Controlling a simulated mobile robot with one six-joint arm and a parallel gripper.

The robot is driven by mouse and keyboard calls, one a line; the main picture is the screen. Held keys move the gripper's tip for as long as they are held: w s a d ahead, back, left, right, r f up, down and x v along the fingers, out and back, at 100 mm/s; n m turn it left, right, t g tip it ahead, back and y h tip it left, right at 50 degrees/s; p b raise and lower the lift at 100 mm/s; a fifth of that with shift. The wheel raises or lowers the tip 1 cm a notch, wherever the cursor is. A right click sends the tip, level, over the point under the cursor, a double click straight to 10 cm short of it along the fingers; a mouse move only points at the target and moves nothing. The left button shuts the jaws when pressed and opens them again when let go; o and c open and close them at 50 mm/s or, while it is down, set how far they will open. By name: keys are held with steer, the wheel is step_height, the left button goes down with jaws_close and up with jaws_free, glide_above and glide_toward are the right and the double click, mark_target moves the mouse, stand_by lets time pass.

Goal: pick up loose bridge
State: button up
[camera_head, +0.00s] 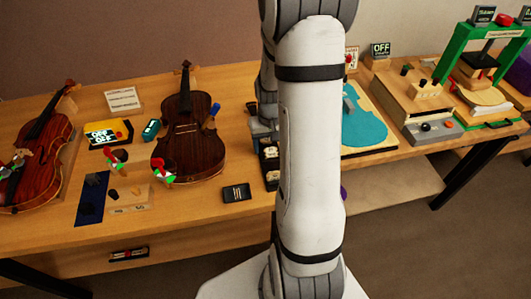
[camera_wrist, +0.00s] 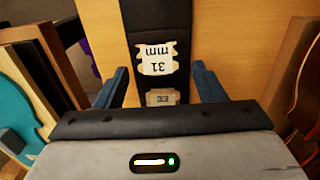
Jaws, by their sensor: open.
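In the wrist view, a pale bridge-shaped piece (camera_wrist: 157,58) marked "31 mm", upside down in the picture, lies in a black tray (camera_wrist: 158,15). A second, browner piece (camera_wrist: 160,98) with a small label lies nearer my wrist, partly cut off by my gripper body. I cannot tell which one the task calls loose. My gripper (camera_wrist: 160,70) is open, its blue fingers on either side of the tray and apart from the pieces. In the head view, the tray (camera_head: 271,180) shows beside my arm, which hides part of it.
A violin (camera_head: 190,145) lies left of the tray, and another (camera_head: 35,150) at the far left. A small black card (camera_head: 236,193) lies in front. A turquoise plate (camera_head: 362,128) and a green-framed press (camera_head: 460,50) stand right. Bare wood flanks the tray.

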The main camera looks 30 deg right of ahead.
steer(key=shift+c, duration=0.4)
steer(key=c, duration=0.9)
steer(key=shift+r, duration=0.1)
